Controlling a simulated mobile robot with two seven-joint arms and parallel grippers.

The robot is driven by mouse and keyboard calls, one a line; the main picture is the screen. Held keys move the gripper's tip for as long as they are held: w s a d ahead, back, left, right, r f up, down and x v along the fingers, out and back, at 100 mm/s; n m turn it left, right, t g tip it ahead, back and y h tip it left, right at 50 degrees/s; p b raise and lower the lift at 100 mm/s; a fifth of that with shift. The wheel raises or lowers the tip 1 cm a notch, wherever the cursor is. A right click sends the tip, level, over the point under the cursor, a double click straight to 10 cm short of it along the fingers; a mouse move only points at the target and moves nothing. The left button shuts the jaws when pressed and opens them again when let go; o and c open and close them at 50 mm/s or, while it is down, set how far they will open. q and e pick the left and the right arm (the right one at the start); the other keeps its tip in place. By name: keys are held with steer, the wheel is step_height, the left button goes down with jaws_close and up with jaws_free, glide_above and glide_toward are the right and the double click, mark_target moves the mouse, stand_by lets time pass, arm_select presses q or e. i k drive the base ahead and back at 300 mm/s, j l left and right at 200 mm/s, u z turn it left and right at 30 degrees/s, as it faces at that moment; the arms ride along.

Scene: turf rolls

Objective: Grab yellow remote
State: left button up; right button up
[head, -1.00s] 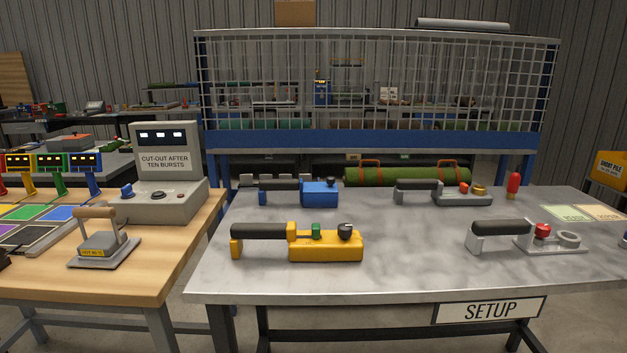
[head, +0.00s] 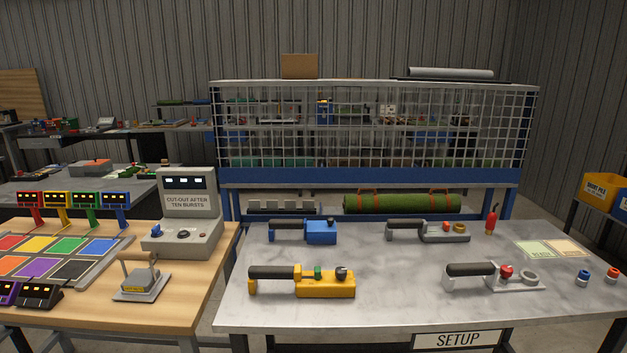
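The yellow remote (head: 326,285) lies on the grey SETUP table (head: 390,308), near its front left. It has a black handle on its left, a green button and a black knob on top. Neither of my grippers shows in the head view, and nothing is touching the remote.
A blue remote (head: 321,233) lies behind the yellow one. A wooden table (head: 190,287) with a control box (head: 182,238) stands left. A mesh-fronted rack (head: 370,176) stands behind.

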mark_target(306, 285)
steer(key=i+l+u, duration=0.1)
steer(key=l, duration=0.25)
steer(key=i+l+u, duration=0.15)
steer(key=l, duration=0.2)
steer(key=i+l+u, duration=0.1)
steer(key=l, duration=0.25)
steer(key=i+l+u, duration=0.25)
steer(key=l, duration=0.5)
steer(key=i, duration=0.05)
